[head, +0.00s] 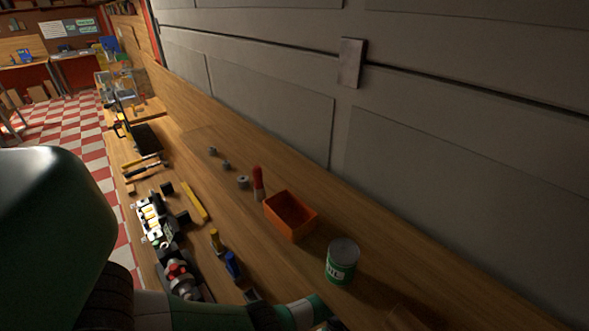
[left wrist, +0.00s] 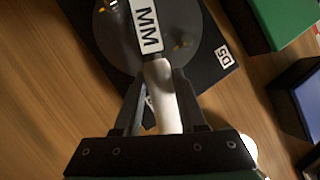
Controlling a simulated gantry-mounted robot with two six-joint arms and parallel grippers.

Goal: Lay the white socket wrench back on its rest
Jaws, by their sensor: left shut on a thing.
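In the left wrist view, the white socket wrench (left wrist: 162,88) lies between the fingers of my left gripper (left wrist: 158,100), which is shut on it. Its pale shaft runs up from the gripper towards a white label (left wrist: 147,25) marked "MM". Behind the label is a round grey disc (left wrist: 113,42) over a black plate (left wrist: 213,72) tagged "D5". I cannot tell whether the wrench touches the disc or plate. I cannot pick out the wrench's rest. The right gripper is not in view.
In the head view, an orange bin (head: 291,214), a green can (head: 342,261) and a red-topped bottle (head: 258,184) stand on the wooden bench. Several small grey parts lie farther back. A cluttered row of tools (head: 160,225) lines the bench's left side. The bench beside the wall is mostly clear.

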